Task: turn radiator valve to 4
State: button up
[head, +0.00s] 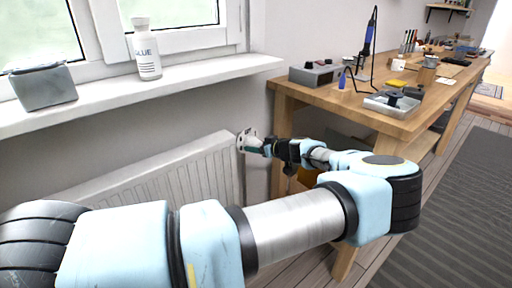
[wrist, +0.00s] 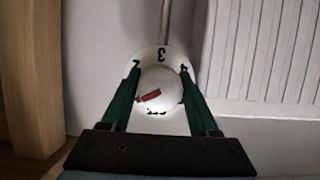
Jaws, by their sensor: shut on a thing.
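The radiator valve (wrist: 165,76) is a white round knob on a white dial plate with black numerals. In the wrist view the 3 (wrist: 161,51) is at the top, the 2 at upper left and the 4 at upper right; marks below the knob are unreadable. A red mark (wrist: 149,96) lies on the knob's lower left, slanted, and does not line up with the 4. My gripper (wrist: 160,85) has its green fingers on either side of the knob, shut on it. In the head view my gripper (head: 266,148) meets the valve (head: 246,138) at the radiator's right end.
The white radiator (head: 150,185) stands under the windowsill (head: 200,78), which holds a glue bottle (head: 146,50) and a grey container (head: 43,86). A wooden workbench (head: 420,115) with tools stands close to the valve's right. A dark rug (head: 460,200) lies on the floor at right.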

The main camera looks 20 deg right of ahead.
jog(key=c, duration=0.4)
jog(key=shift+c, duration=0.2)
jog(key=shift+f+b, duration=0.1)
jog(key=shift+b, duration=0.3)
